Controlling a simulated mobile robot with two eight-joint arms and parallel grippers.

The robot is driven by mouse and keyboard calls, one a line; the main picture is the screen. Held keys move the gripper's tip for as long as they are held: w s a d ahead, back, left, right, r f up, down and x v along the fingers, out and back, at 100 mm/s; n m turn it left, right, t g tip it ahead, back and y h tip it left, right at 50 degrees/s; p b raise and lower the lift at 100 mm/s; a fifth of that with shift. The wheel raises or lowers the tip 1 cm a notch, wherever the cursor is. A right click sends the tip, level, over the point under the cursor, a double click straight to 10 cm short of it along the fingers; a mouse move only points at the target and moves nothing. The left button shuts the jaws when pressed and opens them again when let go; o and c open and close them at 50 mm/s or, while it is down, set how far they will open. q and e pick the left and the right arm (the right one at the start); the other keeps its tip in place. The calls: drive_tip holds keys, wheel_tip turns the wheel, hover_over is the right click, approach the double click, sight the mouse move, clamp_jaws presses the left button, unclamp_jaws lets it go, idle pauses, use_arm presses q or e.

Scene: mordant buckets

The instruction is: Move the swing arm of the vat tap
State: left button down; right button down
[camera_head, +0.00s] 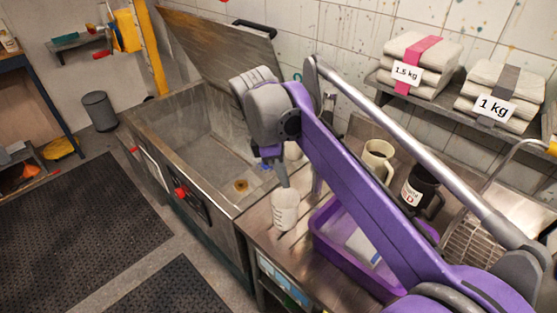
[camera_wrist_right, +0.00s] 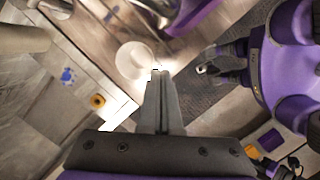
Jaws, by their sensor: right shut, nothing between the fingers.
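The steel vat (camera_head: 150,125) stands open at left centre in the head view, its lid (camera_head: 215,45) tilted up against the wall. A round brass-coloured fitting (camera_head: 240,186) lies on its floor. I cannot make out the tap's swing arm for certain; my right arm covers much of the area behind the vat's right edge. My right gripper (camera_head: 284,182) points down, shut and empty, just above a white beaker (camera_head: 285,210) on the bench. The wrist view shows its closed fingers (camera_wrist_right: 159,75) beside the beaker (camera_wrist_right: 134,60). My left gripper (camera_wrist_right: 206,68) shows there, its jaws unclear.
A purple tray (camera_head: 322,245), a cream mug (camera_head: 377,160) and a dark mug (camera_head: 420,188) stand on the bench to the right. Folded cloth stacks (camera_head: 420,60) fill a wall shelf. A red knob (camera_head: 181,192) juts from the vat's front. Dark mats (camera_head: 85,225) cover the floor.

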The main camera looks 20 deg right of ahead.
drive_tip(key=d, duration=0.1)
drive_tip(key=s+d, duration=0.1)
drive_tip(key=d, duration=0.2)
drive_tip(key=shift+s+f+p, duration=0.3)
drive_tip(key=shift+f, duration=0.1)
drive_tip(key=shift+s, duration=0.15)
drive_tip(key=s+d+n+t, duration=0.1)
drive_tip(key=s+d+n, duration=0.2)
drive_tip(key=d, duration=0.7)
drive_tip(key=s+d+n, duration=0.4)
drive_tip(key=d, duration=0.6)
drive_tip(key=shift+s+t, duration=0.3)
drive_tip(key=shift+t, duration=0.1)
